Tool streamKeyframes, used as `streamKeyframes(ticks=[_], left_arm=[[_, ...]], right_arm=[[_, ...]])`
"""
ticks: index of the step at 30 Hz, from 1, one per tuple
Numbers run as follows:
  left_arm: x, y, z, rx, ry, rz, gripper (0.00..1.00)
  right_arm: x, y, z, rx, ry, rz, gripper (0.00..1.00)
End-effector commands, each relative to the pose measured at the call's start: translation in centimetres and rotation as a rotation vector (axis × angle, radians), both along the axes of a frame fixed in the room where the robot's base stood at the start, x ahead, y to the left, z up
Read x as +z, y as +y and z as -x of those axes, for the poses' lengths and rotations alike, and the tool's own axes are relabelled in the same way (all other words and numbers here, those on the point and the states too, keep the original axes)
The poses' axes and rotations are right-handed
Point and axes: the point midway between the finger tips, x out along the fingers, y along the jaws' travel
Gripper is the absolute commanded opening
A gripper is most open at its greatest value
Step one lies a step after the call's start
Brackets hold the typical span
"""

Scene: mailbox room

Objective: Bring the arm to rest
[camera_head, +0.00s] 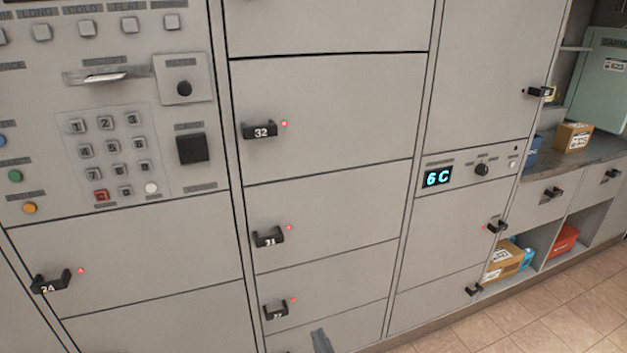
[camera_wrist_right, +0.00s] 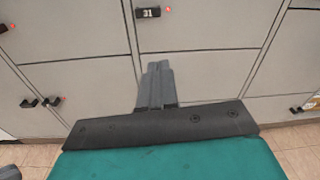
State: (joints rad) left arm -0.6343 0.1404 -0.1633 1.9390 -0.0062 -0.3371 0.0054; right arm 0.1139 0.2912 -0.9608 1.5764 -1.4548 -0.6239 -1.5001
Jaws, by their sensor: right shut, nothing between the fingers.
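My right gripper (camera_wrist_right: 156,82) is shut and empty, its grey fingers together in the right wrist view. It points toward the grey locker doors, with no visible contact. In the head view only the tip of the right gripper (camera_head: 320,341) shows at the bottom edge, in front of the lower lockers. The rest of the right arm is out of the head view. My left gripper is not in view.
A wall of grey lockers with black handles, one marked 32 (camera_head: 261,131), fills most of the head view. A keypad (camera_head: 112,150) is at left. A display reads 6C (camera_head: 437,177). Shelves at right hold a cardboard box (camera_head: 573,137) and a red box (camera_head: 564,239). Tiled floor (camera_head: 560,315) is clear.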

Motion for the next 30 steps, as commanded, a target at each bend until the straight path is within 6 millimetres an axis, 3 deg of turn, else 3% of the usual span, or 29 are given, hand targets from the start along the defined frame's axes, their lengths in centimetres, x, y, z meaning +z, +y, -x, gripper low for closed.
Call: streamKeyframes(ticks=[3,11,20,25,30], left_arm=[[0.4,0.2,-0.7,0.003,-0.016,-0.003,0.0],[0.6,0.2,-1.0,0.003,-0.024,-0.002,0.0],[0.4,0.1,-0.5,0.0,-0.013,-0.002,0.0],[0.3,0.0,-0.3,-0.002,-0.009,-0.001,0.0],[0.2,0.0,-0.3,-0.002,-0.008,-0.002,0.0]], right_arm=[[-2.0,-4.5,-0.3,-0.012,-0.001,0.107,0.0],[-4.5,-14.4,-0.5,-0.037,0.0,0.325,0.0],[-8.5,-18.2,3.5,-0.305,0.457,-0.504,0.0],[-10.3,-21.1,7.2,-0.548,0.686,-1.141,0.0],[-10.6,-23.5,10.5,-0.782,0.805,-1.763,0.0]])
